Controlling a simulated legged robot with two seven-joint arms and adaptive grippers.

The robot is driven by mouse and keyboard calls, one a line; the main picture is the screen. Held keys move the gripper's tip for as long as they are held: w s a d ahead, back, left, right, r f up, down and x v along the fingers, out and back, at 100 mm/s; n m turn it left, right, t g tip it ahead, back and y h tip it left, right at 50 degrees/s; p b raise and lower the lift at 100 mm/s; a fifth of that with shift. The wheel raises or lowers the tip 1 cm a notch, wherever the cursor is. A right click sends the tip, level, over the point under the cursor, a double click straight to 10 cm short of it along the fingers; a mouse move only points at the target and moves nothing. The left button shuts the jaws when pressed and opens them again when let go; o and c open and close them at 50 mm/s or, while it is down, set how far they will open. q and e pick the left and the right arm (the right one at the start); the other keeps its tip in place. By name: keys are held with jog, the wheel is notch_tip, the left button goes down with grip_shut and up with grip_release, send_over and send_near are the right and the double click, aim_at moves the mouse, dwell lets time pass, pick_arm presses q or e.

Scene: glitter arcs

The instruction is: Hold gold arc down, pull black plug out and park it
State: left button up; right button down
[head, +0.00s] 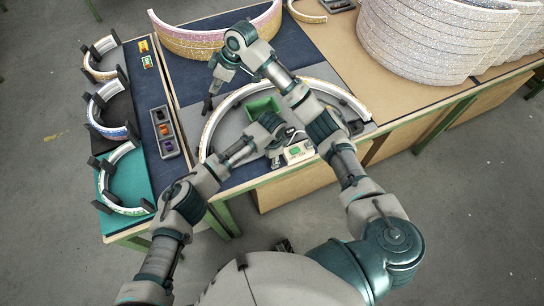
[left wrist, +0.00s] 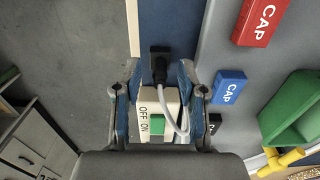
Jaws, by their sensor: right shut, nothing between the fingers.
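The large arc (head: 222,115), pale with a gold edge, stands curved on the grey worktable mat. My right gripper (head: 208,105) is shut and empty at the arc's left side; whether it touches the arc is unclear. The black plug (left wrist: 159,52) shows in the left wrist view, with a pale cable looping to a white switch box (left wrist: 150,108) with a green button. My left gripper (head: 284,136) is over the table's front part. In the left wrist view its fingers (left wrist: 160,75) are open, one either side of the plug line, with gaps. My left gripper hides the plug in the head view.
A green bin (head: 262,107) stands inside the arc. Red (left wrist: 262,22) and blue (left wrist: 229,87) CAP blocks lie right of the plug. A side table (head: 146,112) holds several small arcs in holders. Stacked glitter arcs (head: 420,45) stand at the back right.

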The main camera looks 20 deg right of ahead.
dwell(0.4)
pick_arm(q)
jog(key=shift+r+b, duration=0.15)
jog(key=shift+b, duration=0.25)
jog(key=shift+r, duration=0.55)
jog(key=shift+r+b, duration=0.3)
jog(key=shift+t, duration=0.3)
notch_tip(320, 180, up, 4)
jog(key=shift+w+r+p, duration=0.1)
jog(key=shift+p, duration=1.1)
jog(key=a+r+p, duration=0.1)
jog(key=a+r, duration=0.5)
jog(key=a, duration=0.6)
jog(key=a+r, duration=0.7)
jog(key=a, duration=0.4)
jog(key=shift+a+r+p, duration=0.15)
jog(key=shift+a+p, duration=0.2)
jog(key=shift+p, duration=0.05)
jog(key=shift+d, duration=0.1)
